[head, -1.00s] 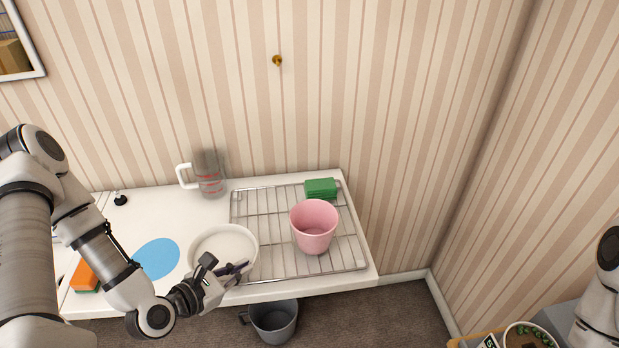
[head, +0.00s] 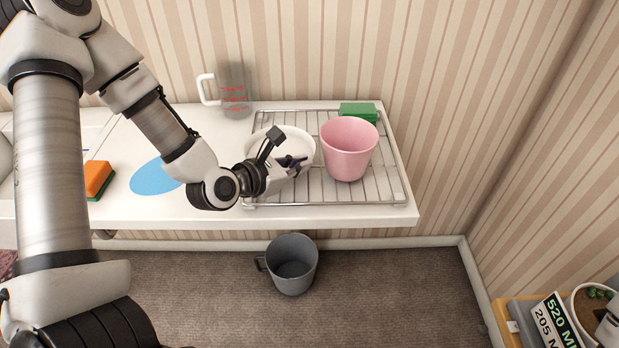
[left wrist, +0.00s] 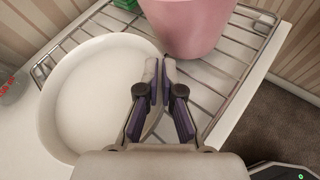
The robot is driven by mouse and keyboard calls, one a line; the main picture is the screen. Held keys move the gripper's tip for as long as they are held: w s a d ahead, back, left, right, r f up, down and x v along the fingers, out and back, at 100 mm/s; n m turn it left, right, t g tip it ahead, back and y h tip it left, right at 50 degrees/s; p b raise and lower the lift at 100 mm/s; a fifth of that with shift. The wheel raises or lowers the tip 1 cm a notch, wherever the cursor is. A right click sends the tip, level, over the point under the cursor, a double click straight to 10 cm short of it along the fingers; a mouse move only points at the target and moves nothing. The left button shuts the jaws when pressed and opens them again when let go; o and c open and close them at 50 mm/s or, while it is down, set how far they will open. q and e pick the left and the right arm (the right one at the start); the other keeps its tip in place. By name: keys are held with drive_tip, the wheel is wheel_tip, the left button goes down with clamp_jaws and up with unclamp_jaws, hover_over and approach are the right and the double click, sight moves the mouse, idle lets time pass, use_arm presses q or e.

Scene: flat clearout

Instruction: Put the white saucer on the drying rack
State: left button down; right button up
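The white saucer (head: 292,142) is a round shallow dish over the left part of the wire drying rack (head: 385,190), left of a pink pot. My left gripper (head: 293,163) is at its right front rim. In the left wrist view the fingers (left wrist: 166,68) are nearly together with the rim of the saucer (left wrist: 90,100) between them. The saucer looks about level; I cannot tell whether it touches the rack wires or is just above them. The gripper hides part of its front.
The pink pot (head: 348,150) stands on the rack close to the saucer, with a green sponge (head: 358,112) behind. A measuring jug (head: 235,92), blue disc (head: 155,178) and orange sponge (head: 98,178) are to the left. A grey bucket (head: 291,265) is below the table front.

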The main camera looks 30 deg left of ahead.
use_arm(q)
drive_tip(key=x, duration=0.4)
drive_tip(key=shift+s+f, duration=0.1)
drive_tip(key=shift+f, duration=0.3)
drive_tip(key=shift+s, duration=0.15)
drive_tip(key=shift+a+f+b, duration=0.1)
drive_tip(key=shift+f+b, duration=0.05)
drive_tip(key=shift+b, duration=0.3)
drive_tip(key=c, duration=1.3)
unclamp_jaws()
